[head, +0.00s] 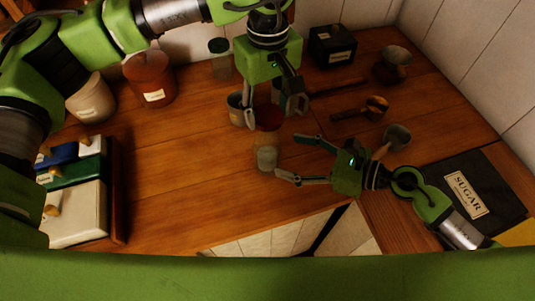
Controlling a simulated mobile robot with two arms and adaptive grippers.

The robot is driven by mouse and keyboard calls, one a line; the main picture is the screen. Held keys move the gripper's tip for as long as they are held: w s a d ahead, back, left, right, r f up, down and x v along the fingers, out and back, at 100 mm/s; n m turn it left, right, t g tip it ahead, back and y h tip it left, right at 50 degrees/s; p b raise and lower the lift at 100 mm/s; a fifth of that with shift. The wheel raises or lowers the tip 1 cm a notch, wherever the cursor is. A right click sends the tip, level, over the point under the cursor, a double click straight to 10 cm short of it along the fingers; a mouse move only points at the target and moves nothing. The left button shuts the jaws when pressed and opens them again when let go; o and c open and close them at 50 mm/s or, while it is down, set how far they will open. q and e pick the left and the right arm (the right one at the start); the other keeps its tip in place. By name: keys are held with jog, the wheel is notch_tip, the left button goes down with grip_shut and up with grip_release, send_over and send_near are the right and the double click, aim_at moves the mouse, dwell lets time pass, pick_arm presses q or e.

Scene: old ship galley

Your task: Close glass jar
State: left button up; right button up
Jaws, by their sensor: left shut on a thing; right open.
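The glass jar (266,158) stands upright on the wooden counter, clear-sided, near the middle of the head view. A round reddish-brown lid (268,118) shows at its top in the picture; I cannot tell whether it rests on the rim or is held just above. My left gripper (273,112) points down from above, with its fingers on either side of the lid and shut on it. My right gripper (291,157) comes in from the right, open, its two fingertips just right of the jar and apart from each other.
A terracotta canister (150,80), a pale canister (92,102) and a dark-lidded jar (220,62) stand at the back left. Wooden utensils (362,109) and a black sugar box (466,198) lie right.

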aim_at(280, 153)
pick_arm(q)
jog(key=shift+s+a, duration=0.1)
jog(key=shift+s, duration=0.05)
pick_arm(e)
jog(key=x, duration=0.6)
jog(key=shift+s+a+r, duration=0.1)
jog(key=shift+a+r, duration=0.05)
jog(key=shift+x, duration=0.8)
jog(key=c, duration=1.7)
pick_arm(q)
jog(key=shift+f, duration=2.45)
